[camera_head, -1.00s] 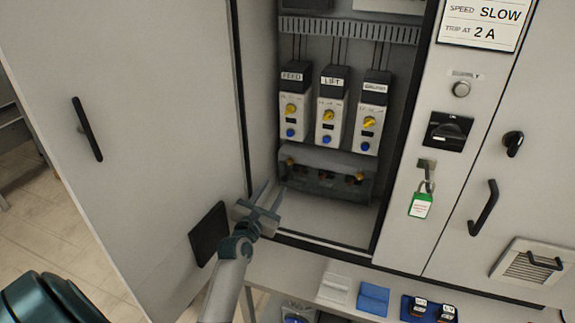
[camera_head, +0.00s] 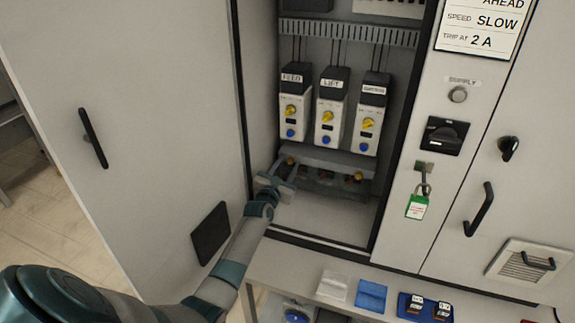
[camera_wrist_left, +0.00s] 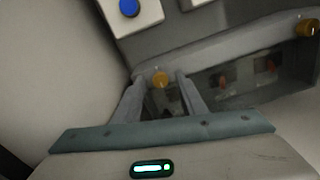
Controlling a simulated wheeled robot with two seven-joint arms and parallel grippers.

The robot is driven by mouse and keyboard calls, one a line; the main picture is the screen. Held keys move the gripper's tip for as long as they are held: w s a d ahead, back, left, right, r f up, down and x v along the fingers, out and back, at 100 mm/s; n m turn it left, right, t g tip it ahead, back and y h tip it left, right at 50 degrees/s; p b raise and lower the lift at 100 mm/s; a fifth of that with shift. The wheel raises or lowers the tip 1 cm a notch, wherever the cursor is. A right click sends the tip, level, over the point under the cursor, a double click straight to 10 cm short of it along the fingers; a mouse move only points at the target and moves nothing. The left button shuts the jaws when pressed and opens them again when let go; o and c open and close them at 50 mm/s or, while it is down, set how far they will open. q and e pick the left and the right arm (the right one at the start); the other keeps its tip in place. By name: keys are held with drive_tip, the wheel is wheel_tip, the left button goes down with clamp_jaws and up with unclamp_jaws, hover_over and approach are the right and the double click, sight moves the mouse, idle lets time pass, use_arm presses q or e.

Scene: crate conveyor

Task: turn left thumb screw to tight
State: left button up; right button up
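The left thumb screw (camera_head: 290,161) is a small brass knob at the left end of the grey terminal cover (camera_head: 325,160) low in the open cabinet. In the left wrist view the same screw (camera_wrist_left: 161,79) shows between the fingertips. My left gripper (camera_head: 284,172) is open, with one finger to each side of the screw and visible gaps; I cannot tell how deep the fingers reach. The right thumb screw (camera_head: 358,177) is at the cover's other end and also shows in the left wrist view (camera_wrist_left: 307,28). My right gripper is not in view.
Three units with yellow knobs and blue buttons, such as the FEED unit (camera_head: 293,108), hang above the cover. The cabinet's side wall and open door (camera_head: 150,130) are close on the left. A shelf (camera_head: 300,272) with small parts runs below.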

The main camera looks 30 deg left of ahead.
use_arm(q)
drive_tip(key=shift+w, duration=0.15)
drive_tip(key=shift+c, duration=0.7)
clamp_jaws()
